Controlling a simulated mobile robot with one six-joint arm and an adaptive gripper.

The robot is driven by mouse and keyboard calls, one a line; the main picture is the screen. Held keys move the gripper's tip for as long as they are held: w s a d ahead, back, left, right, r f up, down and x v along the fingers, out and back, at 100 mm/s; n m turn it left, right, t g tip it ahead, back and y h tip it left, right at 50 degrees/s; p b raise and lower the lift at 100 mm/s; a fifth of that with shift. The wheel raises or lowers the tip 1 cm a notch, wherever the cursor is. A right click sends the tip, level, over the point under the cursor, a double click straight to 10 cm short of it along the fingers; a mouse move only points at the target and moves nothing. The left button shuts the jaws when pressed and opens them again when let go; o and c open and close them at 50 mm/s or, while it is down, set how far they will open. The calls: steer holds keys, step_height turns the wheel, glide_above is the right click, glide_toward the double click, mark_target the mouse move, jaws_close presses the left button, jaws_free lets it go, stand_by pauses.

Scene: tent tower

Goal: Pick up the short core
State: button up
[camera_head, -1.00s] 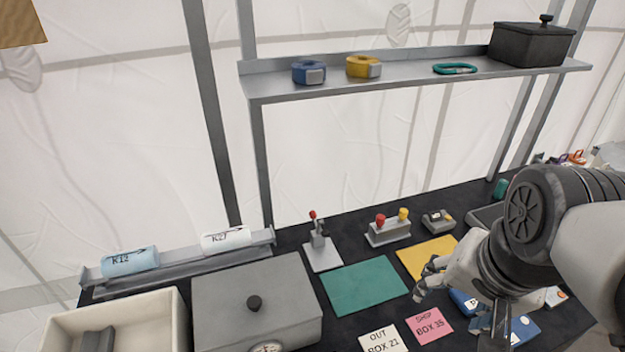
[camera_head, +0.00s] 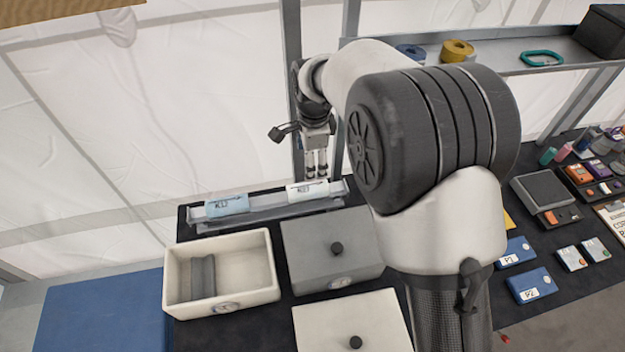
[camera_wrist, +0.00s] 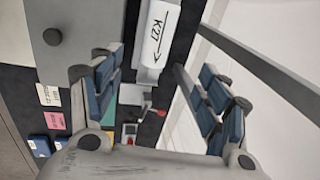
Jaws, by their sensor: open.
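Two cylinders lie end to end on the grey rack (camera_head: 262,212) at the back of the table. The light blue one marked K12 (camera_head: 228,205) is on the left, and the white one marked K27 (camera_head: 308,190) is on the right. Neither is labelled as the short core, and I cannot tell from the pictures which is meant. My gripper (camera_head: 316,170) is above the white cylinder, pointing down, open and empty. In the wrist view the white cylinder (camera_wrist: 160,35) shows between the open fingers (camera_wrist: 156,66), apart from them.
A cream open bin (camera_head: 220,308) holds a grey trough-like piece (camera_head: 203,276). A grey lidded box (camera_head: 318,238) and a pale lidded box (camera_head: 350,308) stand beside it. A shelf (camera_head: 545,62) and its upright are close behind my arm. My arm hides the table's middle.

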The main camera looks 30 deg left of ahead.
mark_target(308, 186)
steer(key=f, duration=0.6)
steer(key=w+a+f, duration=0.1)
steer(key=f, duration=0.8)
steer(key=shift+w+a+f, duration=0.15)
steer(key=shift+a, duration=0.15)
steer(key=shift+c, duration=0.4)
steer(key=c, duration=1.2)
steer(key=shift+c, duration=0.3)
